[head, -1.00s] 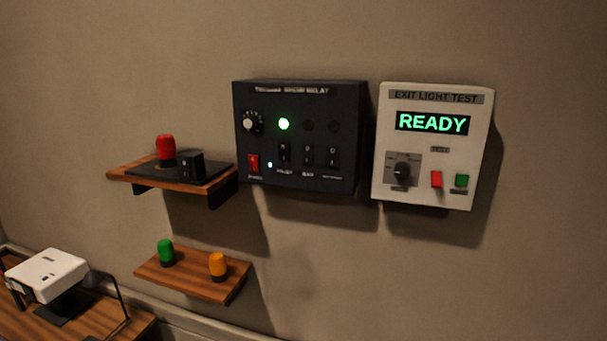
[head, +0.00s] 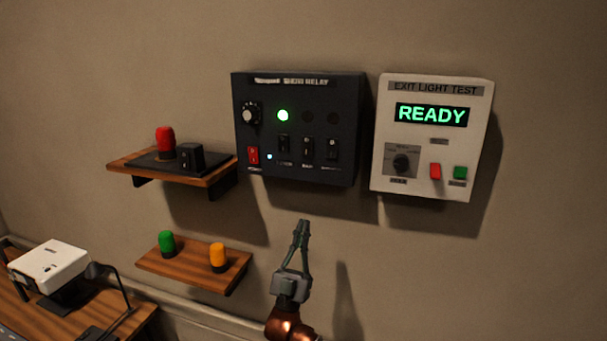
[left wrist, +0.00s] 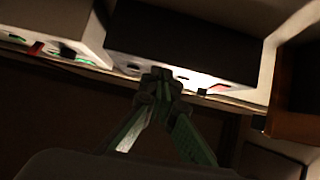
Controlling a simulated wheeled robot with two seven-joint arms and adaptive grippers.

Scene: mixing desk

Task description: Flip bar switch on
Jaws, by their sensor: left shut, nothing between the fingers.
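The dark relay box (head: 350,100) is mounted on the wall. It carries three black rocker switches in a row; the middle one, the bar switch (head: 307,149), sits above a small blurred label. Its exact tilt is hard to tell. Above the row, the left lamp (head: 283,115) glows green and two others are dark. My left gripper (head: 302,224) is shut and empty, pointing up, below the box and apart from it. In the left wrist view its fingertips (left wrist: 160,76) meet in front of the dark box (left wrist: 180,35). My right gripper is not in view.
A white exit light test box (head: 430,150) showing READY hangs to the right. Left are an upper shelf (head: 220,176) with a red lamp and black switch, and a lower shelf (head: 200,277) with green and orange lamps. A white projector-like device (head: 48,260) stands lower left.

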